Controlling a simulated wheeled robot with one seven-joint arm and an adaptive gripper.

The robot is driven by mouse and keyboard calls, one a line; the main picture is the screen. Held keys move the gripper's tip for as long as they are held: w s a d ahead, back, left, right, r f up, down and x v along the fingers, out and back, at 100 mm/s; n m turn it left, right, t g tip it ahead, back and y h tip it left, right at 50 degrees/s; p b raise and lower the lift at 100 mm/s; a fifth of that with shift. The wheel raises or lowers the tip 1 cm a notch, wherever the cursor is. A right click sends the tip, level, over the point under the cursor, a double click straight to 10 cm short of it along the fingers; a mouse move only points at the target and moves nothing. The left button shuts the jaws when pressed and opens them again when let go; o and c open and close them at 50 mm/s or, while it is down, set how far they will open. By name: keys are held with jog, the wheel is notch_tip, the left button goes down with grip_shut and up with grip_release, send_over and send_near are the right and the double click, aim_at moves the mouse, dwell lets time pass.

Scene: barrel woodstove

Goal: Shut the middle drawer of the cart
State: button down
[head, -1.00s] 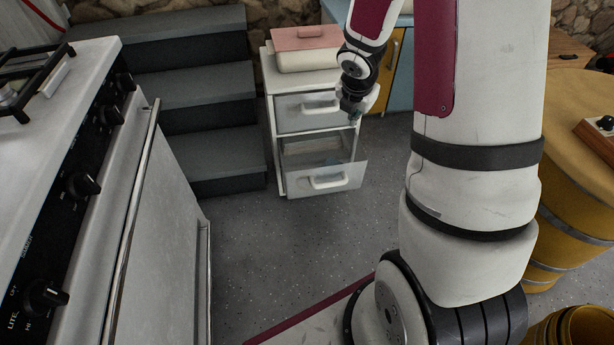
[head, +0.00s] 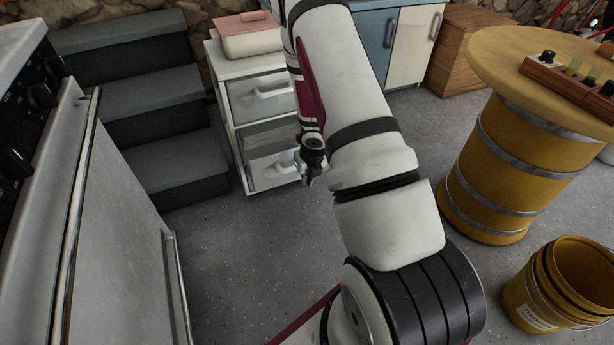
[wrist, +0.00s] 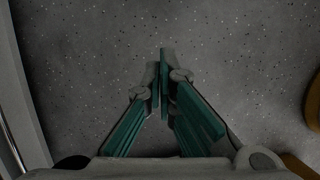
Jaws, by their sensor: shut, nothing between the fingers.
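The white cart (head: 227,125) stands beyond my arm, left of centre in the head view. Its upper drawer front (head: 245,92) looks closed. Below it is a dark grey gap, then a lower drawer front (head: 262,180) with a pale handle; this drawer appears pulled out, though how far is hard to tell. My arm hides the cart's right side. My gripper (head: 308,178) is shut and empty, pointing down at the right edge of the lower front; contact cannot be told. In the wrist view, the green-padded fingers (wrist: 163,58) meet above bare floor.
A pink-lidded box (head: 250,42) sits on the cart. Grey steps (head: 150,100) rise left of it, and a stove (head: 120,200) stands at the near left. A yellow barrel table (head: 510,150) and a yellow bucket (head: 560,285) are at the right. The floor before the cart is clear.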

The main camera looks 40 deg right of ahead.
jog(key=shift+w+d+f+p, duration=0.1)
jog(key=shift+w+d+f, duration=0.15)
jog(key=shift+w+f, duration=0.4)
jog(key=shift+w+d+f+p, duration=0.15)
jog(key=shift+w+d+f, duration=0.1)
jog(key=shift+w, duration=0.65)
jog(key=shift+w+d+f+p, duration=0.1)
jog(key=shift+w+d+f, duration=0.1)
jog(key=shift+w+f, duration=0.45)
jog(key=shift+w+r, duration=0.15)
jog(key=shift+r, duration=0.05)
jog(key=shift+w, duration=0.1)
